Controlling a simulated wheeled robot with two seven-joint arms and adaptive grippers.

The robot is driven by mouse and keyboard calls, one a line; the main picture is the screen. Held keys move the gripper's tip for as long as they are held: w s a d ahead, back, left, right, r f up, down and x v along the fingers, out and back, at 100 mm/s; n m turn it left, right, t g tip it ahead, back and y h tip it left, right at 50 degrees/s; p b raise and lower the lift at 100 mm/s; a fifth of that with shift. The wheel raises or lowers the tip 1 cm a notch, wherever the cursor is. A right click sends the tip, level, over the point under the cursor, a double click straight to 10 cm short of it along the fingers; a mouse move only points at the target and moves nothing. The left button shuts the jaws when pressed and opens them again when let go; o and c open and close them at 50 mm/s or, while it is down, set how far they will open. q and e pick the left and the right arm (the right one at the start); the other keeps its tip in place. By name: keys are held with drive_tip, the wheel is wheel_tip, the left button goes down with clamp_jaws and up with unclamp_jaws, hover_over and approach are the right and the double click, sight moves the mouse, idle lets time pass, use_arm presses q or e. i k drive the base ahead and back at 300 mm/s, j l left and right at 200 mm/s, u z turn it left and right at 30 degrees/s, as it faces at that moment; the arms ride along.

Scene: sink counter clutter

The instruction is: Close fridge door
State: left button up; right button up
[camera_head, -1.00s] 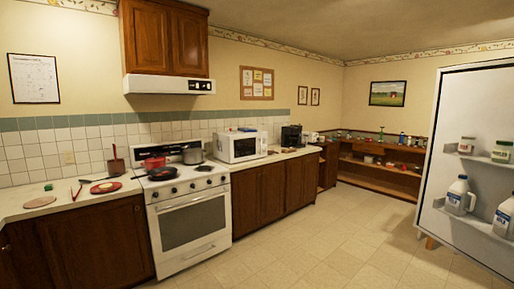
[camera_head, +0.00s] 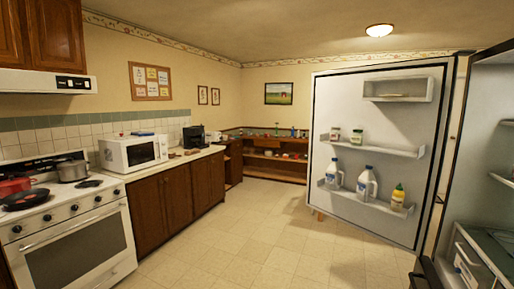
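The fridge door (camera_head: 352,115) stands wide open in the head view, its inner side facing me. Its shelves carry small jars (camera_head: 346,136), white milk jugs (camera_head: 366,184) and a yellow bottle with a green cap (camera_head: 397,197). The open fridge body (camera_head: 492,150) is at the right edge, with shelves and a drawer partly cut off by the frame. The door's outer side and handle are hidden. Neither of my grippers shows in the head view.
A stove (camera_head: 65,225) with pots, a counter (camera_head: 165,165) with a white microwave (camera_head: 133,152) and a coffee maker run along the left. A low wooden shelf (camera_head: 277,160) stands at the back. The tiled floor (camera_head: 240,240) in the middle is clear.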

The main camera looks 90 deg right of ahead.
sight(405, 142)
drive_tip(key=z, duration=0.3)
drive_tip(key=l+z, duration=0.2)
drive_tip(key=l, duration=0.15)
drive_tip(key=i+l+z, duration=0.35)
drive_tip(key=l+z, duration=0.3)
drive_tip(key=i+l+z, duration=0.2)
drive_tip(key=l+z, duration=0.2)
drive_tip(key=i+l+z, duration=0.25)
drive_tip(key=z, duration=0.2)
drive_tip(key=i+l+z, duration=0.3)
drive_tip(key=z, duration=0.15)
drive_tip(key=i+l+z, duration=0.15)
drive_tip(key=i, duration=0.25)
drive_tip(key=i+l+z, duration=0.1)
drive_tip(key=i, duration=0.3)
drive_tip(key=i+l+u, duration=0.15)
drive_tip(key=i+u, duration=0.15)
drive_tip(key=i, duration=0.65)
drive_tip(key=i+j+z, duration=0.1)
drive_tip(key=i, duration=0.9)
drive_tip(key=i+z, duration=0.3)
drive_tip(key=i, duration=0.15)
drive_tip(key=i+z, duration=0.3)
drive_tip(key=i+j, duration=0.05)
drive_tip(key=i, duration=0.05)
